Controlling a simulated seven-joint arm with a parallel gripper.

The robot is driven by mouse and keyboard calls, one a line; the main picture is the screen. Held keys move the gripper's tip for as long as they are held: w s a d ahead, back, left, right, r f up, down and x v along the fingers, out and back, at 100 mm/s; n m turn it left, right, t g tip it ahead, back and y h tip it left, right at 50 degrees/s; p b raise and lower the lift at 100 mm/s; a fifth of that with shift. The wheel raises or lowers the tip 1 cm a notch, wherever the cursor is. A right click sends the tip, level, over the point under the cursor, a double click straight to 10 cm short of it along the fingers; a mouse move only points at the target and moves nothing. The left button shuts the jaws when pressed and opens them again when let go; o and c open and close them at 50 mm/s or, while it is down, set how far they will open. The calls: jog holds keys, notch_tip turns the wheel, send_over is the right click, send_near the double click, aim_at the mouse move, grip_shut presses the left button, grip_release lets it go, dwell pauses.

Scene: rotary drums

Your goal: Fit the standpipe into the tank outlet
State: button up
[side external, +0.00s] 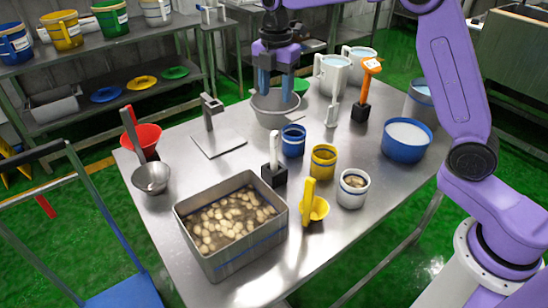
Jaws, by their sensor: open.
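My gripper (275,97) is purple with blue fingers. It points down over a round grey basin (272,119) at the back middle of the table, with its fingertips at or just inside the rim. The fingers are apart, and I see nothing clearly held between them. A rectangular steel tank (226,262) stands at the front left, holding murky water and many pale, rounded pieces. No outlet can be made out in the tank or basin. I cannot tell which object is the standpipe; part of the basin's inside is hidden by my gripper.
Around the basin stand a grey bracket on a plate (218,142), a blue cup (293,140), a white-handled tool (332,112) and an orange-handled tool (366,85). A yellow cup (322,160), yellow scoop (316,208) and blue tub (405,150) are nearer. The right front table is clear.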

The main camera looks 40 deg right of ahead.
send_near(274, 144)
jog(key=f, duration=0.3)
jog(key=d+f, duration=0.1)
jog(key=f, duration=0.1)
jog(key=shift+w+f, duration=0.1)
jog(key=shift+w, duration=0.25)
jog(key=shift+w+a+f, duration=0.1)
jog(key=shift+f, duration=1.4)
jog(key=shift+w+f, duration=0.1)
jog(key=shift+f, duration=1.4)
grip_shut()
